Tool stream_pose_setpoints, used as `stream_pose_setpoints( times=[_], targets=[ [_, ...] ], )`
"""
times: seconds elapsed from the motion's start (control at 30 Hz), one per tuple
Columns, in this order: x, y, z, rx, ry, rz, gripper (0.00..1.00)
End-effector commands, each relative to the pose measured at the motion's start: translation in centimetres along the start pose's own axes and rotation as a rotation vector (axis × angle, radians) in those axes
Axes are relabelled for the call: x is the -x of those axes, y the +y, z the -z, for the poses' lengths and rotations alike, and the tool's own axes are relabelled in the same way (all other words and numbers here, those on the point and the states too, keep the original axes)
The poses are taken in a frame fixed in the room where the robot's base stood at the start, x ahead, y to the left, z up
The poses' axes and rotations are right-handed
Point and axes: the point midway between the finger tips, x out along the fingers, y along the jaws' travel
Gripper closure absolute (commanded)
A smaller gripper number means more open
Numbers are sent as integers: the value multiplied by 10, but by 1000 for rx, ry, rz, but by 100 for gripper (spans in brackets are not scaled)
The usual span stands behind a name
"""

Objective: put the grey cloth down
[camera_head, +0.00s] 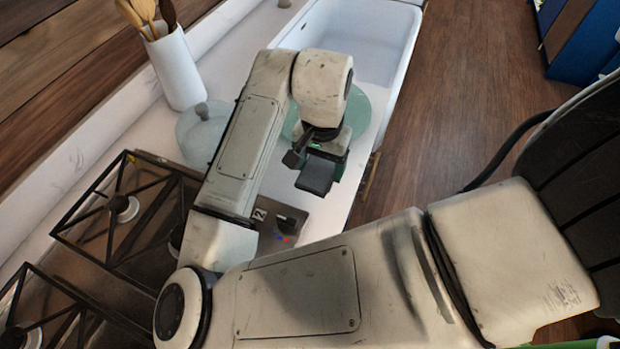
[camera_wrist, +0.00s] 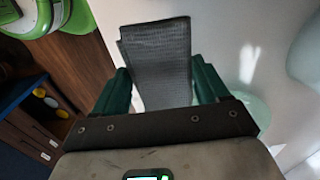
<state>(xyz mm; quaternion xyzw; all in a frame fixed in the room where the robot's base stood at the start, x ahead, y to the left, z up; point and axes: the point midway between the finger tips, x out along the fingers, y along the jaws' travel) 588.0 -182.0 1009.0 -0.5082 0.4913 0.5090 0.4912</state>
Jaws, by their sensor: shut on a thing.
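My gripper (camera_wrist: 160,82) is shut on the grey cloth (camera_wrist: 157,50), a dark woven piece that stands out between the two green fingers in the wrist view. In the head view my gripper (camera_head: 323,150) hangs over the white counter near its right edge. The cloth (camera_head: 317,177) shows there as a small dark grey flap at the fingertips. I cannot tell how high it is above the counter.
A round green glass plate (camera_head: 363,108) lies on the counter (camera_head: 338,208) beneath my wrist. A white sink (camera_head: 370,40) is beyond it. A glass lid (camera_head: 192,135), a utensil pot (camera_head: 176,70) and a gas hob (camera_head: 125,215) are left. Wooden floor (camera_head: 455,100) lies right.

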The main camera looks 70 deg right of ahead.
Motion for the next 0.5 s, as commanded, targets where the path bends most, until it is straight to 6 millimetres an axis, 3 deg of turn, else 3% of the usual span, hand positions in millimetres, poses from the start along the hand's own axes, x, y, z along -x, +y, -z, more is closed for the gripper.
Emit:
stream_pose_setpoints(
  times=[0.33, 0.5],
  targets=[
    [-28, -20, -12, 3, -2, -1, 50],
    [-50, -18, -10, 0, 0, -2, 50]
  ],
)
